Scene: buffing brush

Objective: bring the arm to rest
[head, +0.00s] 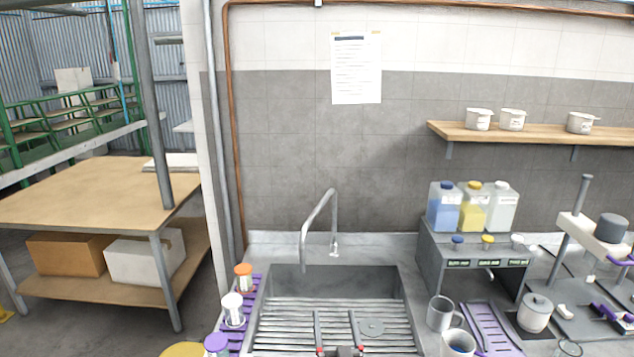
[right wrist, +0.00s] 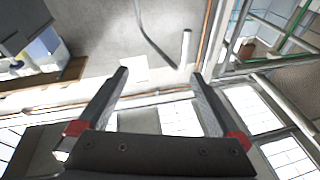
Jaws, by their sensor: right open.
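My right gripper (head: 335,315) is low in the middle of the head view, in front of the sink (head: 404,300) and its slatted rack. Its two fingers point away from me and stand apart, with nothing between them. The right wrist view also shows the open, empty fingers (right wrist: 159,74), with the tap behind them and the picture tilted. My left gripper is not in view.
The tap (head: 318,215) rises behind the sink. Capped containers (head: 233,306) stand in a purple rack at left.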

